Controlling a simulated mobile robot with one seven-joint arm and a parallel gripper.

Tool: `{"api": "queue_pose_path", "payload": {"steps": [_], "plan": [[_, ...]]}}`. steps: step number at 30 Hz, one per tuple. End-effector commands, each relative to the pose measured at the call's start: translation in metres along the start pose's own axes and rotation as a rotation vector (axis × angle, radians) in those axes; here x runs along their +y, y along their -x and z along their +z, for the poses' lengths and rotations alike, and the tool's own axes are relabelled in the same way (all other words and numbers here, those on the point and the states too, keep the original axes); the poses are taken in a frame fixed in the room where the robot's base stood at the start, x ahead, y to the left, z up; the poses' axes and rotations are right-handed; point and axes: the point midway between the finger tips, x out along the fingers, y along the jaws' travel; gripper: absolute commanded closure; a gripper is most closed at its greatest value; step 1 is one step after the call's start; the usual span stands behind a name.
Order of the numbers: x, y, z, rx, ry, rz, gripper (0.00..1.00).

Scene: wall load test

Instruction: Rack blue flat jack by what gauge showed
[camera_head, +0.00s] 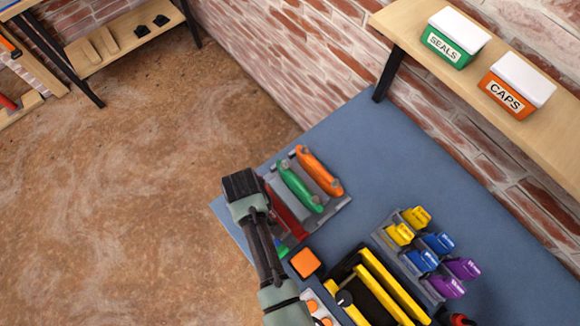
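My gripper (240,186) hangs over the left edge of the blue-topped bench (350,140), left of a grey rack (338,203). Its fingers are not clear, so I cannot tell if it is open or holds anything. The rack carries an orange piece (319,170), a green piece (299,187) and a red piece (287,212) partly hidden by my arm. A second grey holder (385,240) carries small yellow, blue and purple pieces, among them a blue one (438,242) and another blue one (421,261). I cannot identify a blue flat jack or a gauge reading.
A black and yellow case (375,290) and an orange square (305,262) stand near my arm. A wall shelf (548,135) holds a green SEALS box (454,42) and an orange CAPS box (510,92). A low wooden shelf (125,38) stands upper left. The bench's far part is clear.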

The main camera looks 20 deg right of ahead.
Motion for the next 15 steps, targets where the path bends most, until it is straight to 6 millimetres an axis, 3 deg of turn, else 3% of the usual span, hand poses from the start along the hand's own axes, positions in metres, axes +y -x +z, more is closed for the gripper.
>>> {"api": "queue_pose_path", "payload": {"steps": [12, 13, 15], "plan": [[0.0004, -0.0032, -0.0013, 0.003, 0.0, 0.001, 1.0], [0.0004, -0.0032, -0.0013, 0.003, 0.0, 0.001, 0.66], [0.0003, -0.0032, -0.0012, 0.003, 0.0, 0.001, 0.53]]}}
